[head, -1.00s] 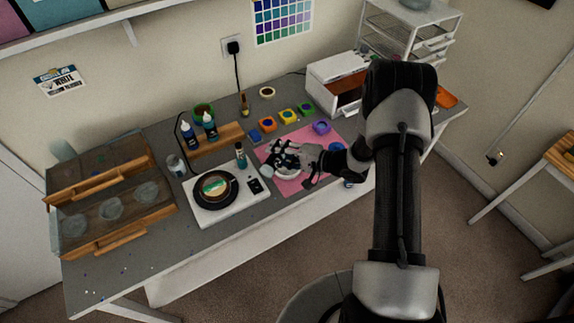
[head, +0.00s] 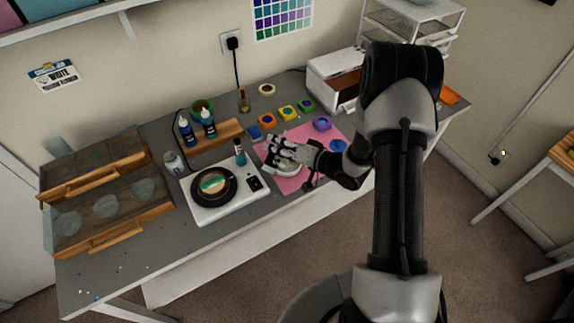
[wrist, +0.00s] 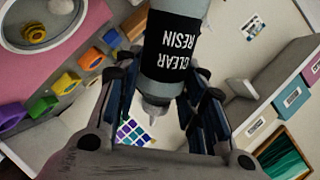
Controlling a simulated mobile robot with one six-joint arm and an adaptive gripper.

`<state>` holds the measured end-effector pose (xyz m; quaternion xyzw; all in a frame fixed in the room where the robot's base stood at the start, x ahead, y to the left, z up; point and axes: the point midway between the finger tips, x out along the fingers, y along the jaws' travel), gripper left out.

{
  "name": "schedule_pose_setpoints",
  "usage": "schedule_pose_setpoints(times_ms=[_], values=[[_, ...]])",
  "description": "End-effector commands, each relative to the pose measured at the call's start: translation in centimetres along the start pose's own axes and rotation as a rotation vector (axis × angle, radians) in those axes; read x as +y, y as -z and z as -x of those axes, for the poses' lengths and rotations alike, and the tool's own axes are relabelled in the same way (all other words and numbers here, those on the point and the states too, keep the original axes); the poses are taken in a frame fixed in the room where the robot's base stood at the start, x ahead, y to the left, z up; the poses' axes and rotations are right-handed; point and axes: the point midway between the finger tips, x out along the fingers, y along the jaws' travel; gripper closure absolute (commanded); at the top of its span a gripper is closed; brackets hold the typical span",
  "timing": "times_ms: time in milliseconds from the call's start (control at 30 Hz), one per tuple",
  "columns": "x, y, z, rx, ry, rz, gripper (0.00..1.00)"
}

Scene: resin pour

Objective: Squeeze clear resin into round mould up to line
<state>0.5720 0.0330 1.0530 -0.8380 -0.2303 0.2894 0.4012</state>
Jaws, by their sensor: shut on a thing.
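My gripper (head: 280,150) is over the pink mat in the head view. In the wrist view its fingers (wrist: 165,100) are shut on a grey clear resin bottle (wrist: 175,40) with a black label. The label reads upside down there, and the bottle's pale nozzle (wrist: 155,110) points toward the bottom of the picture. In the head view the hand mostly hides the bottle. A round mould (head: 289,169) with a pale rim sits on the mat below the hand, partly covered. It also shows in the wrist view (wrist: 88,42), with a yellow piece inside. The fill line and resin level are not visible.
A white hotplate (head: 228,205) with a black pan stands left of the pink mat (head: 300,184). Dark bottles (head: 187,130) stand on a wooden rack behind. Small coloured pots (head: 287,112) line the back of the mat. A wooden box (head: 110,160) fills the left end.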

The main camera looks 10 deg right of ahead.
Motion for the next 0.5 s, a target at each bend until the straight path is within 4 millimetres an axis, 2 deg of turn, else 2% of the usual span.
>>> schedule_pose_setpoints(times_ms=[100, 500], values=[[-0.08, 0.08, 0.0, 0.021, -0.001, 0.058, 0.8], [-0.2, 0.09, 0.02, 0.036, -0.003, 0.109, 0.8]])
